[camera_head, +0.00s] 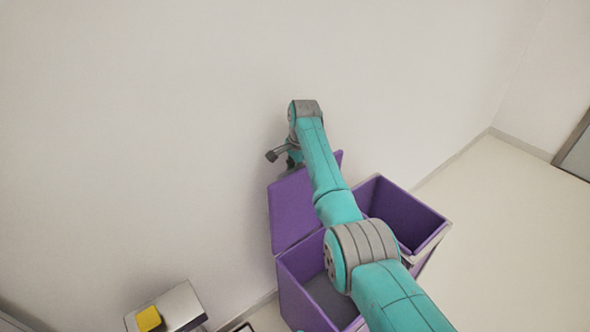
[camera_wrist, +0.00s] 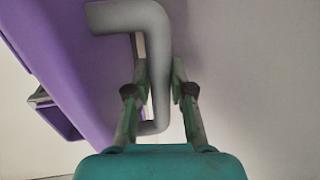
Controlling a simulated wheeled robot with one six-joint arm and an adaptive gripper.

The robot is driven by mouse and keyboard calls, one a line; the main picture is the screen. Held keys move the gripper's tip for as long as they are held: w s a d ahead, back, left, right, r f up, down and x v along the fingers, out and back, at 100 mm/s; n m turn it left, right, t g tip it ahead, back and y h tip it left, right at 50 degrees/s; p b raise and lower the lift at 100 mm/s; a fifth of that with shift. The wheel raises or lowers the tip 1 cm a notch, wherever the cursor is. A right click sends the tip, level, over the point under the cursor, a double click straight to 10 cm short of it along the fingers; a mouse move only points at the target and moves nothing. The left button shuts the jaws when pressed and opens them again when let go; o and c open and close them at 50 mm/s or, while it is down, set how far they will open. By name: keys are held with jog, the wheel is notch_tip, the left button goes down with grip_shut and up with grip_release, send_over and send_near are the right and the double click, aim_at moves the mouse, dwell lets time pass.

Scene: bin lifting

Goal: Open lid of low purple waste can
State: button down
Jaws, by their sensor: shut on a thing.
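The purple waste can (camera_head: 291,298) stands by the wall, its open inside partly visible and partly hidden behind my arm. Its purple lid (camera_head: 288,212) is raised, standing steeply up from the back of the can near the wall. My gripper (camera_head: 289,160) is at the lid's upper part, mostly hidden by my own wrist. In the wrist view, the fingers of my gripper (camera_wrist: 160,75) are shut on a grey bent handle (camera_wrist: 157,60), one finger on each side. The handle joins the purple lid (camera_wrist: 75,70) at the left.
A second open purple compartment (camera_head: 405,212) lies right of my arm; whether it belongs to the same can is unclear. A small box with a yellow top piece (camera_head: 148,319) stands at lower left. The wall is close behind the lid. Floor at right is clear.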

jog(key=shift+w+a, duration=0.1)
jog(key=shift+a, duration=0.2)
jog(key=c, duration=1)
grip_release()
jog(key=shift+d+r, duration=0.1)
jog(key=shift+r, duration=0.3)
jog(key=r, duration=0.3)
jog(key=s+d+r, duration=0.1)
jog(key=r, duration=0.7)
jog(key=shift+s+d, duration=0.15)
jog(key=shift+s, duration=0.25)
